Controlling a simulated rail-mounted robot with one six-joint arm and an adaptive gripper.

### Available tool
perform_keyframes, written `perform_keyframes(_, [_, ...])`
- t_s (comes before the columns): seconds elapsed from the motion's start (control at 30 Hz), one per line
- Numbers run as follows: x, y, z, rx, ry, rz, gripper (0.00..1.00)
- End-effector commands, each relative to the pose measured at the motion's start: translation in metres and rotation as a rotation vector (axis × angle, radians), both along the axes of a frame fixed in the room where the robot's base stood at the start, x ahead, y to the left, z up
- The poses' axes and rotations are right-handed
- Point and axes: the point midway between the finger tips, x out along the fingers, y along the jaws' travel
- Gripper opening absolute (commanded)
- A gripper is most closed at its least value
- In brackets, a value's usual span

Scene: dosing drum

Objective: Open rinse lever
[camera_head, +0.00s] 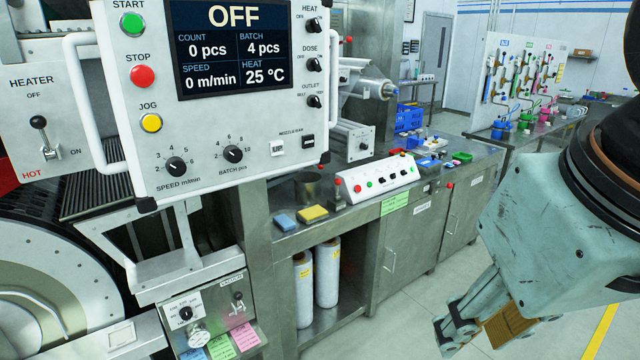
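No lever with a readable rinse label shows. A small grey panel (180,305) at the lower left, under the control box, carries a black round knob (186,313) and a small lever-like fitting (238,302). A black-knobbed heater lever (39,123) stands upright on a white plate at the left, marked OFF, ON and HOT. My gripper (478,332) hangs at the lower right over the floor, far from both panels. Its fingers are partly hidden, so its opening is unclear, and I see nothing held.
The control box (150,45) with white side handles fills the upper left; its screen reads OFF. A drum (50,270) is at the lower left. A steel bench (290,240) holds sponges and a button box (378,178). Floor is clear between bench and arm.

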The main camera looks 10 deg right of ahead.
Motion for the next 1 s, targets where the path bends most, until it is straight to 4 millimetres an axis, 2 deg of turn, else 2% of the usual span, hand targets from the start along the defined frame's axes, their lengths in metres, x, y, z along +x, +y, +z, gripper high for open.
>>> perform_keyframes(0.17, [0.018, -0.002, 0.004, -0.005, -0.017, -0.005, 0.31])
perform_keyframes(0.37, [0.057, -0.009, 0.011, -0.017, -0.055, -0.015, 0.31])
perform_keyframes(1.0, [0.235, -0.033, 0.035, -0.055, -0.239, -0.039, 0.31])
